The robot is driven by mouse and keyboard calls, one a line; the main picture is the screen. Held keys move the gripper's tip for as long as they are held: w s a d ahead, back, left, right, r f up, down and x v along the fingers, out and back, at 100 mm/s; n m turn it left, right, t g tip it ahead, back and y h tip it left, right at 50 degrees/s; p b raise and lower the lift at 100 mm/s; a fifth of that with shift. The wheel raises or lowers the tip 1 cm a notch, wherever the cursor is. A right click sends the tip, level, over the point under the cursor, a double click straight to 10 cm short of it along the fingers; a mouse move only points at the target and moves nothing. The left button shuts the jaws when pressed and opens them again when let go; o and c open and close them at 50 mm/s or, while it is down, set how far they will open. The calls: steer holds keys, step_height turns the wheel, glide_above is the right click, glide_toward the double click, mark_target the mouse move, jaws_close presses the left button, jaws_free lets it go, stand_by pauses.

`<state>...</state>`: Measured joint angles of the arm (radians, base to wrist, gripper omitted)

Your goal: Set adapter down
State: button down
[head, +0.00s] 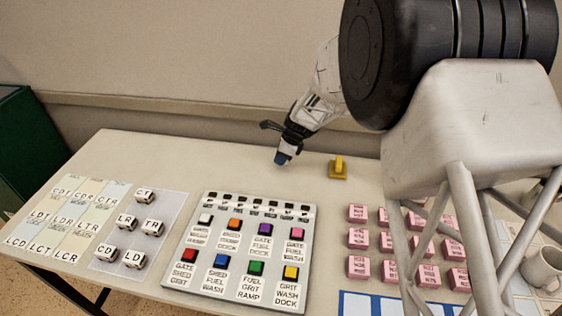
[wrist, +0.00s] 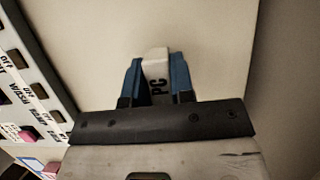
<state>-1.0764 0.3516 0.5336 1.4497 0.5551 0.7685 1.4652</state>
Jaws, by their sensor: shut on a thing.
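My gripper (head: 283,157) hangs over the rear of the table, behind the button panel and left of a small yellow block. In the wrist view, its two blue fingers (wrist: 157,77) are shut on a white piece lettered PC (wrist: 156,62), which I take to be the adapter. The piece sticks out a little past the fingertips. Pale tabletop shows beyond it; whether it touches the table I cannot tell. In the head view the fingers hide the piece.
The button panel (head: 212,285) has coloured buttons and a row of dark switches. The yellow block (head: 338,168) stands nearby. Lettered tiles (head: 67,221) lie left, pink blocks (head: 357,238) right, and a white mug (head: 541,268) far right. The rear left tabletop is clear.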

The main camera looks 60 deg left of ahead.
steer(key=shift+f, duration=1.1)
steer(key=shift+f, duration=0.1)
steer(key=c, duration=1)
jaws_free()
steer(key=shift+v, duration=6.1)
